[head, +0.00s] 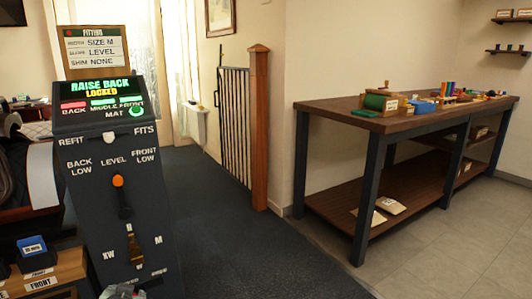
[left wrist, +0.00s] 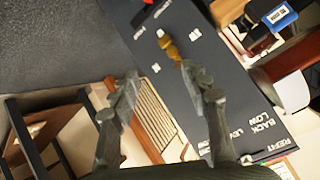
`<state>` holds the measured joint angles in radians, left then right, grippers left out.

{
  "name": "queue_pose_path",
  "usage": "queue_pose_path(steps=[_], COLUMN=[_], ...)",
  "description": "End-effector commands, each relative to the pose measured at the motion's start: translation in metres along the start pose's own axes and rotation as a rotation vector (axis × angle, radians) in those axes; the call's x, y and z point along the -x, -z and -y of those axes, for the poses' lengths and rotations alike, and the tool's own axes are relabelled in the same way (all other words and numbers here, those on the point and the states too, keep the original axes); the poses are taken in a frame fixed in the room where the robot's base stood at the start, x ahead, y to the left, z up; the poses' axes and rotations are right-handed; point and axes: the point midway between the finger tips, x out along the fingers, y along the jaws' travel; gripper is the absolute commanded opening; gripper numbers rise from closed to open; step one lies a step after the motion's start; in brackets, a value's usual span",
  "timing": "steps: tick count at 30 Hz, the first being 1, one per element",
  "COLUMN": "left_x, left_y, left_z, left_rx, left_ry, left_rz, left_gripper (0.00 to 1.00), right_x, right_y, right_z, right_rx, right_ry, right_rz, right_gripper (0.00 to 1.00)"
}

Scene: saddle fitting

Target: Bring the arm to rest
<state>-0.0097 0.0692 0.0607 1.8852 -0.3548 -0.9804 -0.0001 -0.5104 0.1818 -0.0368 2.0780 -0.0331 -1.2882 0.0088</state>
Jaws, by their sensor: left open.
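My left gripper (left wrist: 160,88) is open in the left wrist view, with nothing between its two dark fingers. A dark slanted console (head: 108,220) stands at the left in the head view; its panel (left wrist: 215,75) also shows beyond the fingers in the wrist view. An orange-knobbed lever (head: 118,181) sits below "LEVEL". Under it is a brass-coloured lever (head: 135,250) among size letters. In the head view a small grey shape at the bottom edge may be my gripper; I cannot tell. My right gripper is in neither view.
A fitting card (head: 93,47) reading size M, level, shim none stands above the console. A wooden workbench (head: 345,118) with small items is at the right. A gate (head: 235,120) and post stand behind. The dark carpet (head: 240,245) between is clear.

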Motion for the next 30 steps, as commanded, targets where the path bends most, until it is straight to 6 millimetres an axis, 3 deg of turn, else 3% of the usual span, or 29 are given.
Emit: queue_pose_path(steps=[1, 6, 9, 12, 15, 18, 30], left_x=[0.007, 0.045, 0.074, 0.101, 0.120, 0.130, 0.132], left_y=[-0.039, -0.152, -0.208, -0.250, -0.276, -0.288, -0.291], left_z=[-0.013, -0.052, -0.070, -0.081, -0.088, -0.092, -0.092], left_rx=[-0.016, -0.052, -0.070, -0.084, -0.092, -0.096, -0.097], left_ry=[-0.040, -0.177, -0.248, -0.304, -0.341, -0.360, -0.364], left_rz=[0.068, 0.280, 0.394, 0.484, 0.545, 0.574, 0.581], left_gripper=[0.46, 0.46, 0.46, 0.46, 0.46, 0.46, 0.46], right_x=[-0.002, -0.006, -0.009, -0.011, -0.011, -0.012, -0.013], right_y=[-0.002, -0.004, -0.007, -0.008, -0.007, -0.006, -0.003], right_z=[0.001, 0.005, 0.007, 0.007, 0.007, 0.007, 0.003], right_rx=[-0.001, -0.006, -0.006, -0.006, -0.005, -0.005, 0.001], right_ry=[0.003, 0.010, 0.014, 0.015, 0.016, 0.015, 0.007], right_rz=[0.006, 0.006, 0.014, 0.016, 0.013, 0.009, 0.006], right_gripper=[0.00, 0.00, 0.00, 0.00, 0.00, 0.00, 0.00])
